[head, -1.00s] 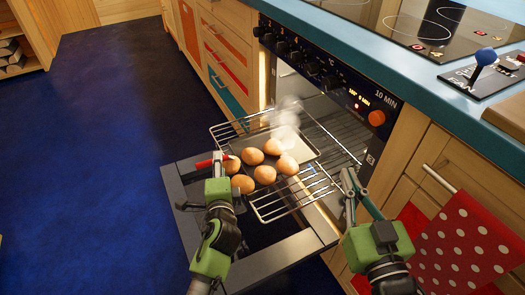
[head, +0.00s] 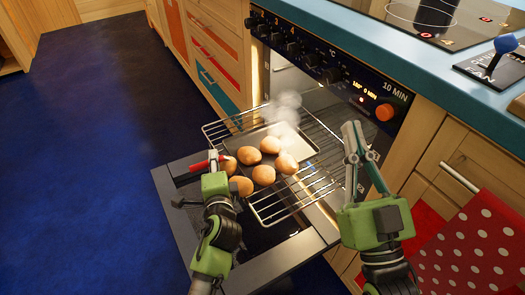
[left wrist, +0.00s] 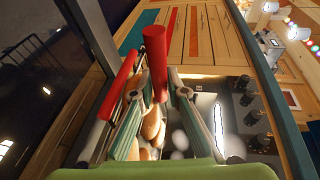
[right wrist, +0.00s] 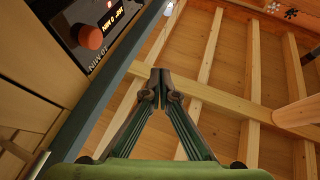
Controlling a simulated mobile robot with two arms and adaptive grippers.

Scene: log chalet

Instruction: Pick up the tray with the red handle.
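The metal tray (head: 292,140) holds several brown rolls or buns (head: 264,174) and lies on a wire rack that sticks out of the open oven. Steam rises from it. Its red handle (head: 206,163) points left in the head view. It shows in the left wrist view as a thick red cylinder (left wrist: 156,58) between the fingertips. My left gripper (head: 214,164) is closed around this handle, one finger on each side. My right gripper (head: 354,134) is empty, right of the rack and in front of the oven panel; its fingertips meet in the right wrist view (right wrist: 160,78).
The wire rack (head: 327,182) rests above the lowered oven door (head: 180,205). A polka-dot red cloth (head: 470,245) hangs on the cabinet at right. The blue-edged counter and hob (head: 420,20) are above. The blue floor at left is clear.

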